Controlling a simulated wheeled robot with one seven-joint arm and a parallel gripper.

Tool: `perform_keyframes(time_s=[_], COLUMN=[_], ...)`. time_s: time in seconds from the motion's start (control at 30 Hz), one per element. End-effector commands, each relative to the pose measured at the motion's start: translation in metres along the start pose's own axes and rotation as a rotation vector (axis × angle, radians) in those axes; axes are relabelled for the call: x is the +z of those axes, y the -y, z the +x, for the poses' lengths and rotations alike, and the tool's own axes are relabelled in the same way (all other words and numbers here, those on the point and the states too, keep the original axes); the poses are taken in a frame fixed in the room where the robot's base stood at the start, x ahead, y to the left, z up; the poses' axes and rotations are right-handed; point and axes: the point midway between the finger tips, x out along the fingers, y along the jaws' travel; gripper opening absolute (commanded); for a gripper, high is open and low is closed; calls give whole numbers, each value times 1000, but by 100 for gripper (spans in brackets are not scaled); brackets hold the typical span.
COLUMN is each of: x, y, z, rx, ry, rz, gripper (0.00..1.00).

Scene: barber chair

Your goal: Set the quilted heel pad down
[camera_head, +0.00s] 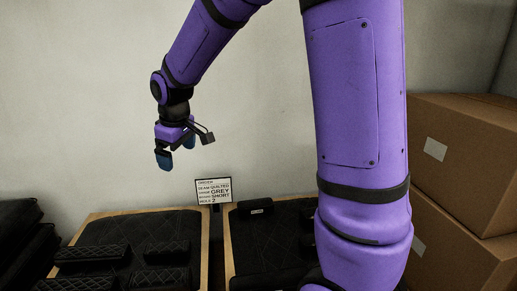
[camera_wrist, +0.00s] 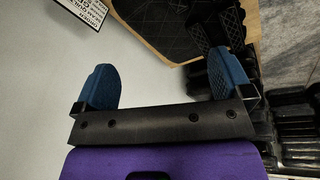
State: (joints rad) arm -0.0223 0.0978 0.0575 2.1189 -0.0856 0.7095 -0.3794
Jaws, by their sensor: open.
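My gripper (camera_head: 175,154) is open and empty, high in front of the pale wall above the left board. In the wrist view its two blue fingers stand wide apart with nothing between them (camera_wrist: 160,84). Several black pads with quilted stitching lie on the left board, among them a back-left pad (camera_head: 92,256), a back-right pad (camera_head: 166,252) and a front-right pad (camera_head: 160,277). I cannot tell which one is the heel pad. In the wrist view a black quilted pad (camera_wrist: 231,20) shows beyond the right finger, apart from it as far as I can tell.
A wood-edged left board (camera_head: 204,250) and right board (camera_head: 228,255) carry black padding. A small labelled block (camera_head: 257,206) lies on the right one. An order sign (camera_head: 213,191) reads "quilted", "grey" and "short". Cardboard boxes (camera_head: 462,150) stand right; black cushions (camera_head: 22,235) stand left.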

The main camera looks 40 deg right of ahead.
Motion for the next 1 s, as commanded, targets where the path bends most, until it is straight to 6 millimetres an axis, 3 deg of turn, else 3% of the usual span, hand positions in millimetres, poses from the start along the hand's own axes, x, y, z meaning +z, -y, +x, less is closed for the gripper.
perform_keyframes(time_s=[0.03,0.2,0.5,0.7,1.0], x=[10,41,102,144,205], y=[2,12,35,53,83], z=[-15,-53,-106,-130,-150], rx=[8,23,39,43,37], ry=[-14,-45,-105,-148,-213], rz=[23,101,239,329,458], gripper=[98,98,98,98,98])
